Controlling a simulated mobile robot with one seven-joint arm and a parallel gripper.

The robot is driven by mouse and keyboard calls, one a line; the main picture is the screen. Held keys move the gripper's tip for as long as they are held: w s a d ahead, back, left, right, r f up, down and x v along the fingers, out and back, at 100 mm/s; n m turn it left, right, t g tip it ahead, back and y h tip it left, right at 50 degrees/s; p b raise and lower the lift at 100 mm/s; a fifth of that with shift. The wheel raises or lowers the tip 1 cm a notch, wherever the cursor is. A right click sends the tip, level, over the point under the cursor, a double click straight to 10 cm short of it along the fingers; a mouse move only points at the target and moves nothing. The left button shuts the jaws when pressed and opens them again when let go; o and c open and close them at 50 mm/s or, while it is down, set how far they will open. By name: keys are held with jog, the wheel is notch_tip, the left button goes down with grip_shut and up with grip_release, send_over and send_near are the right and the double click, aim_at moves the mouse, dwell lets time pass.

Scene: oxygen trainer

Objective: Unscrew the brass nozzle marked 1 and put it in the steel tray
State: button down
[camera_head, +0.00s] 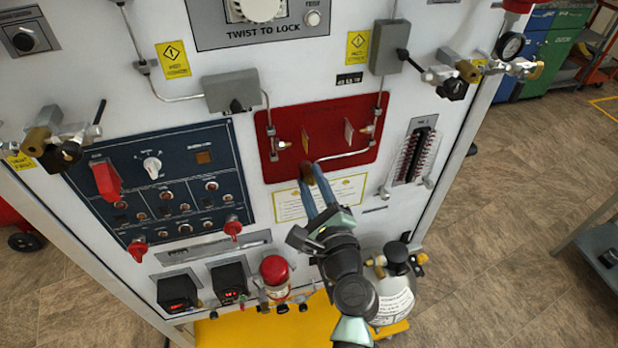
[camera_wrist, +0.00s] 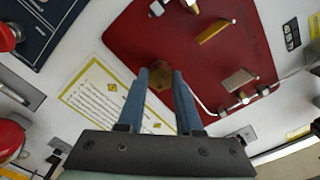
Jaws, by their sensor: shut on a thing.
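My gripper (camera_head: 313,182) is in front of the lower edge of the red panel (camera_head: 330,112). Its two blue fingers (camera_wrist: 161,88) are shut on a brown-brass piece (camera_wrist: 156,103), partly hidden between them. The piece looks like the brass nozzle, but no number on it is legible. In the head view the brass piece (camera_head: 306,172) shows at the fingertips, low on the red panel. I cannot tell whether it is apart from the panel. I cannot pick out the steel tray with certainty; a narrow grey metal strip (camera_head: 212,248) runs below the blue panel.
Brass fittings with pipes (camera_head: 283,145) and angled plates (camera_head: 348,132) stick out of the red panel. A yellow-edged notice (camera_head: 343,192) lies below it. Red-capped bottle (camera_head: 275,275) and white cylinder (camera_head: 394,300) stand low near my arm.

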jog(key=shift+n, duration=0.4)
jog(key=shift+f+n+b, duration=0.2)
jog(key=shift+n+b, duration=0.85)
jog(key=shift+n, duration=0.15)
jog(key=shift+r+n, duration=0.2)
jog(key=shift+n, duration=0.3)
jog(key=shift+f+n+b, duration=0.25)
jog(key=shift+n+b, duration=0.75)
jog(key=shift+b, duration=0.1)
jog(key=shift+r+n, duration=0.25)
jog(key=shift+n, duration=0.55)
jog(key=shift+f+b, duration=0.1)
jog(key=shift+b, duration=0.35)
